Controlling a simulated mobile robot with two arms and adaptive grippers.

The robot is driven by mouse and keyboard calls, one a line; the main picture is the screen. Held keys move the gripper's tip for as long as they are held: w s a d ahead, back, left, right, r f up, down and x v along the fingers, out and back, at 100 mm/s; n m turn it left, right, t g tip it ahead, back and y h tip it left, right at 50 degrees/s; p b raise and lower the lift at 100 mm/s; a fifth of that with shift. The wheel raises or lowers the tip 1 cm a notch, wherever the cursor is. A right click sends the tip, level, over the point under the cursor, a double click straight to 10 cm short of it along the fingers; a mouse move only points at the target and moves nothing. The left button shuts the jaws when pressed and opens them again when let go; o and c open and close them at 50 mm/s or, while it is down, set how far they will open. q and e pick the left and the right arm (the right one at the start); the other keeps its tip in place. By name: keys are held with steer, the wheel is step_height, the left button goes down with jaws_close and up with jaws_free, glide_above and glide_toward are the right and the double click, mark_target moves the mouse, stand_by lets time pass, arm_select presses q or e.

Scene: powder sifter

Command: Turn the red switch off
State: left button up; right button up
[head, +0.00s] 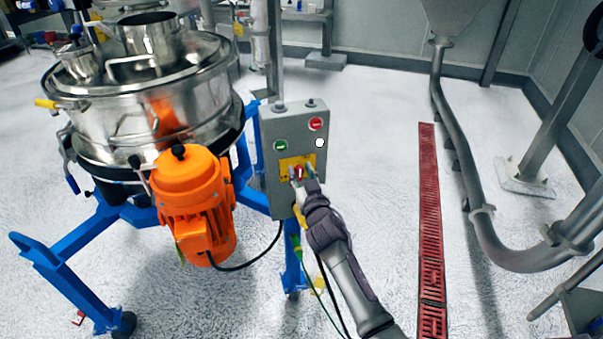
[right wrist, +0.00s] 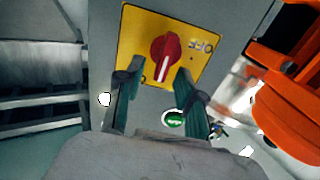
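The red switch (head: 299,172) is a rotary knob on a yellow plate, low on the front of a grey control box (head: 285,208). In the right wrist view the red switch (right wrist: 165,49) has a white line along its grip, and the word OFF is on the plate to its right. My right gripper (head: 302,174) is in front of the plate, and its fingers are apart. In the right wrist view the fingertips of my right gripper (right wrist: 160,72) sit either side of the knob's lower end; I cannot tell whether they touch it. My left gripper is not in view.
A green button (head: 280,146) and a red button (head: 316,124) are higher on the box. The orange motor (head: 190,195) and steel sifter (head: 140,100) on a blue frame stand to the left. A red floor grate (head: 430,210) and grey pipe (head: 478,235) are at the right.

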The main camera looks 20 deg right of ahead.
steer(key=shift+c, duration=0.3)
jaws_close()
